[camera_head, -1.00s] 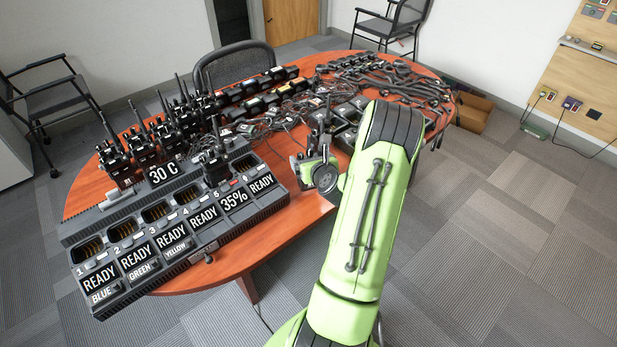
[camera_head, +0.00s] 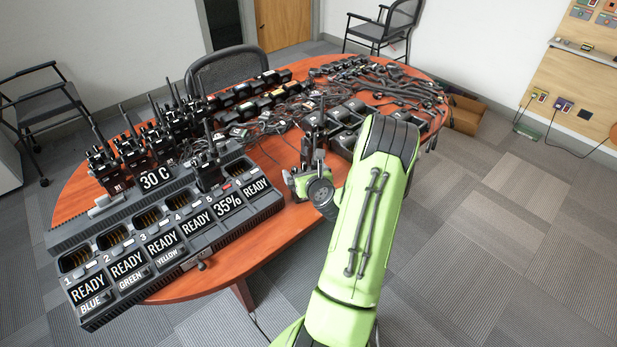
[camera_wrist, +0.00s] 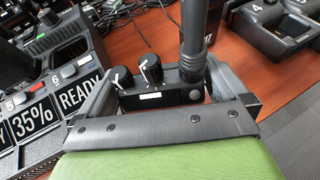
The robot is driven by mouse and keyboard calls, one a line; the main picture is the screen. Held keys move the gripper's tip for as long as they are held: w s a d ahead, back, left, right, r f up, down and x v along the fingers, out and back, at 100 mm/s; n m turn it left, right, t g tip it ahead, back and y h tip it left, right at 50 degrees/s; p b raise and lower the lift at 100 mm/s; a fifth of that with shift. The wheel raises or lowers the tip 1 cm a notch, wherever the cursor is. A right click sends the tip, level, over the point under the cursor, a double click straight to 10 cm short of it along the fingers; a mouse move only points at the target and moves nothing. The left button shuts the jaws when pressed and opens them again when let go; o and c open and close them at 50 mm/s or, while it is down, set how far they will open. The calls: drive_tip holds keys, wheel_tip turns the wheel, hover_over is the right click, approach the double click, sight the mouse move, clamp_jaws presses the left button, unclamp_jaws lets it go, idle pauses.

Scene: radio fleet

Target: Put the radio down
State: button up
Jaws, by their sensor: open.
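The radio (camera_wrist: 160,96) is black with two knobs and a thick antenna. In the wrist view it stands between the fingers of my gripper (camera_wrist: 168,80). The fingers are open, one on each side of it; I cannot tell whether they touch it. In the head view my gripper (camera_head: 307,176) is low over the table's near right edge, just right of the charger.
A multi-bay charger (camera_head: 190,238) lies left of my gripper, with a radio (camera_head: 207,170) in one bay. Several radios (camera_head: 165,130) stand behind it. Small chargers (camera_head: 345,125) and tangled cables (camera_head: 280,118) fill the table beyond. Bare wooden tabletop (camera_head: 268,235) shows along the near edge.

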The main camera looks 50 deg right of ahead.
drive_tip(key=b+v, duration=0.6)
drive_tip(key=v, duration=0.5)
drive_tip(key=w+a+r+n+g+y, duration=0.1)
drive_tip(key=w+a+n+y, duration=0.2)
drive_tip(key=a+n, duration=0.85)
drive_tip(key=w+a+r+n+g+y, duration=0.2)
drive_tip(key=w+a+n+y, duration=0.15)
drive_tip(key=a+n, duration=0.8)
drive_tip(key=s+a+r+n+g, duration=0.1)
drive_tip(key=s+a+r+n, duration=0.2)
drive_tip(key=n, duration=0.7)
drive_tip(key=s+a+r+n+g+y, duration=0.1)
drive_tip(key=s+a+r+n, duration=0.2)
drive_tip(key=s+a+n, duration=0.5)
drive_tip(key=s+n, duration=0.2)
drive_tip(key=s, duration=0.1)
drive_tip(key=shift+s, duration=0.4)
wheel_tip(320, 180, up, 13)
drive_tip(key=p, duration=1.2)
